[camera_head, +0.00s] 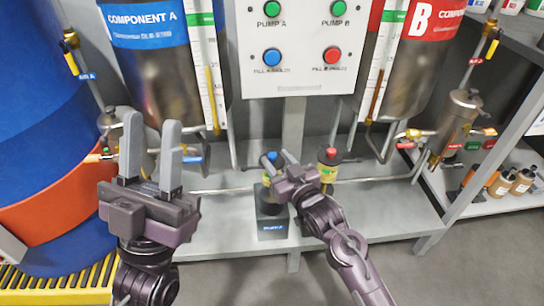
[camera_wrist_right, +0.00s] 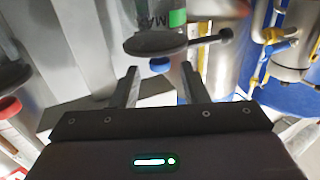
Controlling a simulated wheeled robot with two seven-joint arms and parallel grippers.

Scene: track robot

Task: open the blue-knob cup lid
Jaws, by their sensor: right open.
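The blue-knob cup (camera_head: 272,157) stands on a dark block on the grey bench, with its blue knob on top. My right gripper (camera_head: 290,158) is open just to its right and partly covers it. In the right wrist view, which looks upside down, a dark round lid with a side handle (camera_wrist_right: 155,45) lies just beyond my open right fingertips (camera_wrist_right: 157,75). I cannot tell whether the fingers touch the lid. My left gripper (camera_head: 153,140) is open and empty, held well left of the cup.
A red-knob cup (camera_head: 329,160) stands close to the right of my right gripper; its red knob (camera_wrist_right: 10,108) also shows in the right wrist view. The pump panel (camera_head: 300,50) and two metal tanks stand behind. A blue drum (camera_head: 45,110) is at left, shelves at right.

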